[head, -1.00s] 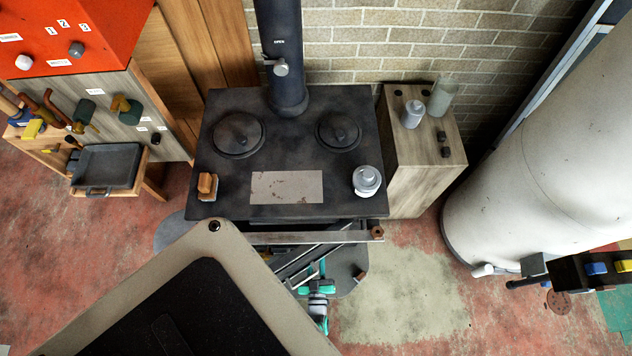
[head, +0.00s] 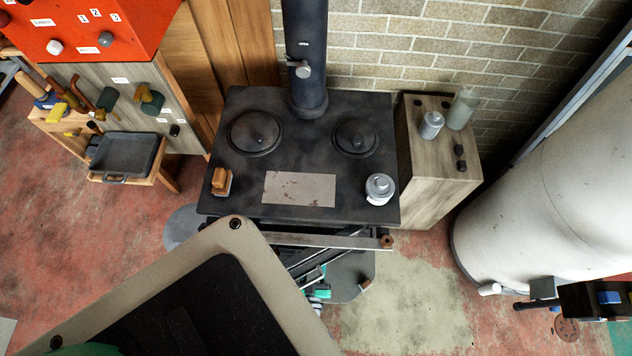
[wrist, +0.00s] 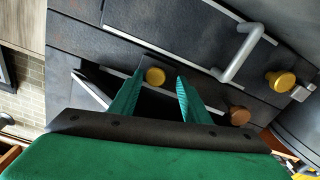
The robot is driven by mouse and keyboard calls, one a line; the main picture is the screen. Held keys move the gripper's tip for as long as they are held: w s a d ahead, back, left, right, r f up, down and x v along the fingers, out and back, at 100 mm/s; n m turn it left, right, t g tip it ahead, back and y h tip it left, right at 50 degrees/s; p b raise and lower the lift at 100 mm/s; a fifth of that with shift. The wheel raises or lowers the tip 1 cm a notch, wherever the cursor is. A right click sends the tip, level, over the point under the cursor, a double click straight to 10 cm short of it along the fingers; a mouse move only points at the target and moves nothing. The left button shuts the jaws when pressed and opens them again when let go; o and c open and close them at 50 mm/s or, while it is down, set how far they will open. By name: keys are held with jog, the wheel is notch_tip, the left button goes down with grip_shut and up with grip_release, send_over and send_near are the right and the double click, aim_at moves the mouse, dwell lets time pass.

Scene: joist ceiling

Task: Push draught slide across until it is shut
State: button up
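The dark stove (head: 330,205) stands in front of me; its front also shows close up in the wrist view (wrist: 130,50). A round yellow knob (wrist: 155,76) on that front appears between the tips of my gripper's green fingers (wrist: 161,79). The fingers are apart, and I cannot tell whether either touches the knob. A second yellow knob (wrist: 280,82) is at the right, and a brown knob (wrist: 239,116) is lower, right of the fingers. I cannot tell for certain which knob belongs to the draught slide. In the head view my gripper is mostly hidden below a body panel.
A silver bar handle (wrist: 240,55) sticks out above and right of the fingers. A rail (head: 320,238) crosses below the stove top. A flue pipe (head: 306,60), a wooden cabinet (head: 437,180) and a white tank (head: 550,190) stand around.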

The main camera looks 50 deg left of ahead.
jog(key=v, duration=1.1)
dwell(0.6)
